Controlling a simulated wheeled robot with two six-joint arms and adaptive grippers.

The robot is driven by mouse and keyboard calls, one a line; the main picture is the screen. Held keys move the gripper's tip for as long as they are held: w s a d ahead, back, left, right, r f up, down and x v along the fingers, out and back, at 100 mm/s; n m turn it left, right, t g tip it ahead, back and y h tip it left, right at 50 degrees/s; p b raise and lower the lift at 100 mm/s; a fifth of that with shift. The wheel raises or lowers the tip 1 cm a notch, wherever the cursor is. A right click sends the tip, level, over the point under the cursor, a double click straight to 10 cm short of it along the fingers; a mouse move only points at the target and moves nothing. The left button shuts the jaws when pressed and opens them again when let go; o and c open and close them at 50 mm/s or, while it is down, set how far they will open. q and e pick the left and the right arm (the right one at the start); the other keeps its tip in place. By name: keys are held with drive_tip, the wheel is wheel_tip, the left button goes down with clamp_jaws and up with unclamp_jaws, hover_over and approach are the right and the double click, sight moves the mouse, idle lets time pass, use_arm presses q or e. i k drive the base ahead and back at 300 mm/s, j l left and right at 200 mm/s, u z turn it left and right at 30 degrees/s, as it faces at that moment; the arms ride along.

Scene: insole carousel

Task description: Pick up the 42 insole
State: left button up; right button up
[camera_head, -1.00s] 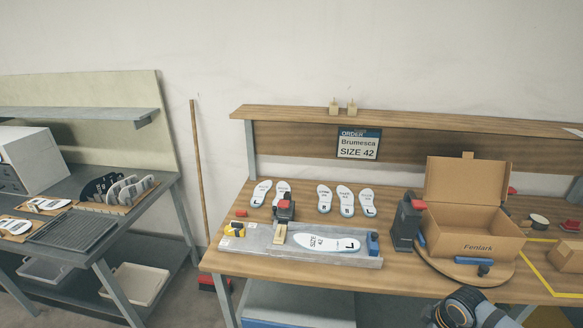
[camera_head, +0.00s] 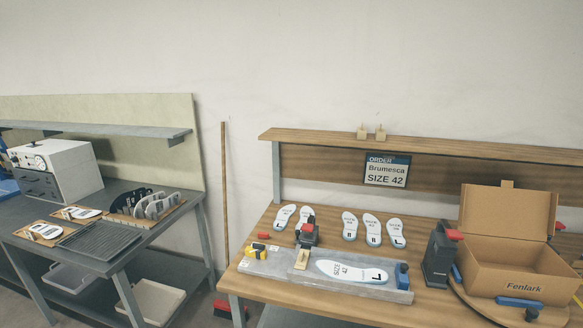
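A white insole (camera_head: 352,271) printed "SIZE 42" and "L" lies flat in the long grey tray (camera_head: 290,278) on the wooden bench. Behind the tray is a row of several smaller-looking white insoles, with a pair at the left (camera_head: 284,216) and three at the right (camera_head: 372,229). Their size marks are too small to read. The order sign (camera_head: 387,170) reads "Brumesca SIZE 42". Neither of my grippers is in view.
A black and red tool (camera_head: 306,234) stands at the tray, partly hiding an insole. A black stand (camera_head: 439,256) and an open cardboard box (camera_head: 508,270) are at right. A grey bench (camera_head: 170,215) with more insoles stands at left, across a gap.

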sight(373, 226)
drive_tip(key=i+z, duration=0.25)
drive_tip(key=i, duration=0.2)
drive_tip(key=i+z, duration=0.25)
drive_tip(key=i, duration=0.25)
